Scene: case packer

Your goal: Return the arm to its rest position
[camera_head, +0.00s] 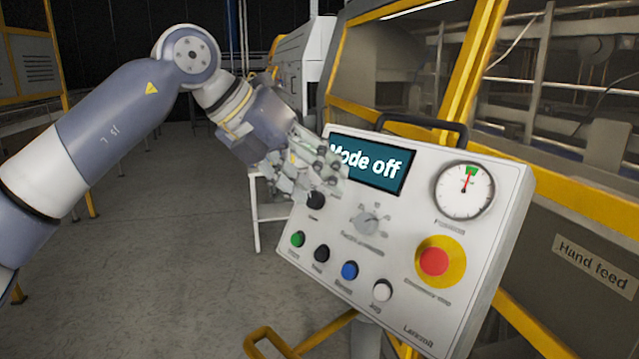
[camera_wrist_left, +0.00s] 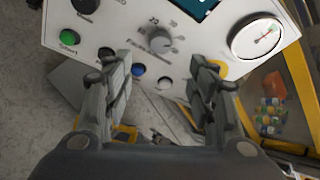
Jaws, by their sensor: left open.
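My left arm (camera_head: 120,115) comes in from the left in the head view, bent at the elbow. My left gripper (camera_head: 325,172) is in front of the upper left of the control panel (camera_head: 490,240), overlapping the screen's left end. In the left wrist view the left gripper (camera_wrist_left: 160,75) is open and empty, its fingers spread apart in front of the panel (camera_wrist_left: 125,20). The screen (camera_head: 372,163) reads "Mode off". Whether a finger touches the panel cannot be told. My right gripper is not in view.
The panel carries a gauge (camera_head: 464,190), a red emergency button (camera_head: 434,261), a selector knob (camera_head: 371,222) and several push buttons. A black handle (camera_head: 425,125) tops it. The yellow-framed machine (camera_head: 470,70) stands behind. Grey floor (camera_head: 150,260) is open at left.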

